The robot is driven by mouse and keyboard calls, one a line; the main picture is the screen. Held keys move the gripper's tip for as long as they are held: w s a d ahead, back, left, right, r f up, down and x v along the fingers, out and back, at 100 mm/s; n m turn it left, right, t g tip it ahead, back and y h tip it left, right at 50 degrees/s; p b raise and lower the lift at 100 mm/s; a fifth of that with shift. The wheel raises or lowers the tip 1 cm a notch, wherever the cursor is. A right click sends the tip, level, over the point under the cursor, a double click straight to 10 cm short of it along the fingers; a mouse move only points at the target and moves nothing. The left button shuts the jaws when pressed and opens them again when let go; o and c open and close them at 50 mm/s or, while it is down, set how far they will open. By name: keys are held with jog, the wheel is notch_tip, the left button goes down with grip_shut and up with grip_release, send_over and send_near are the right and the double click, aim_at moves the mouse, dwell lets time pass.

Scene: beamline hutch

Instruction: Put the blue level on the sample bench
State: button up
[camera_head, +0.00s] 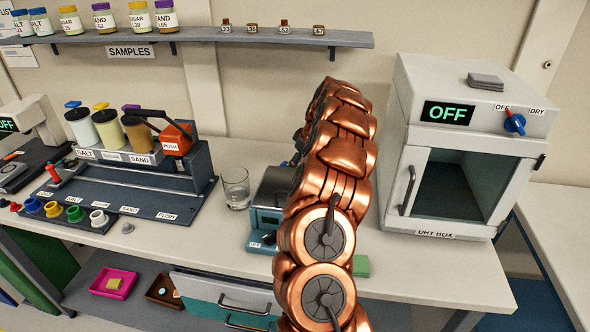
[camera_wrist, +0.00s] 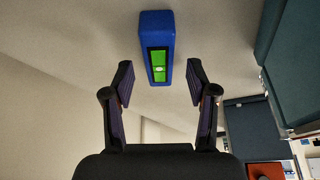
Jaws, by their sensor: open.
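The blue level (camera_wrist: 156,24), a blue bar with a green window, shows at the top middle of the wrist view, against a pale surface. My gripper (camera_wrist: 160,76) is open, with one finger on each side of the level's near end; no contact is visible. In the head view my copper arm hides the gripper, and the level does not show. A long pale bench (camera_head: 400,265) runs across the head view; I cannot tell whether it is the sample bench.
A dry box (camera_head: 465,140) with an OFF display stands right on the bench. A glass beaker (camera_head: 236,188) and a teal device (camera_head: 265,222) stand left of my arm. A sample dispenser (camera_head: 130,185) is farther left. A shelf (camera_head: 250,36) with jars hangs above.

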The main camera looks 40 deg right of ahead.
jog(key=b+v, duration=0.2)
jog(key=v, duration=0.7)
jog(key=w+a+r+n+y, duration=0.1)
jog(key=a+r, duration=0.1)
jog(key=a, duration=0.7)
jog(key=w+a+r+y, duration=0.1)
jog(key=a+r, duration=0.1)
jog(key=a, duration=0.7)
jog(key=s+a+r+g, duration=0.1)
jog(key=s+a, duration=0.2)
jog(key=a, duration=0.4)
jog(key=s+a+r+g, duration=0.1)
jog(key=s+a, duration=0.2)
jog(key=a, duration=0.4)
jog(key=s+a+f+g+h, duration=0.1)
jog(key=s+a+f+g, duration=0.1)
jog(key=s+a, duration=1)
jog(key=s+f+m+g+h, duration=0.1)
jog(key=s+f, duration=0.2)
jog(key=s, duration=0.6)
jog(key=s+f+m+g+h, duration=0.1)
jog(key=s+f+m, duration=0.1)
jog(key=s, duration=0.7)
jog(key=shift+a+f, duration=0.45)
jog(key=shift+f, duration=0.05)
jog(key=shift+s, duration=0.1)
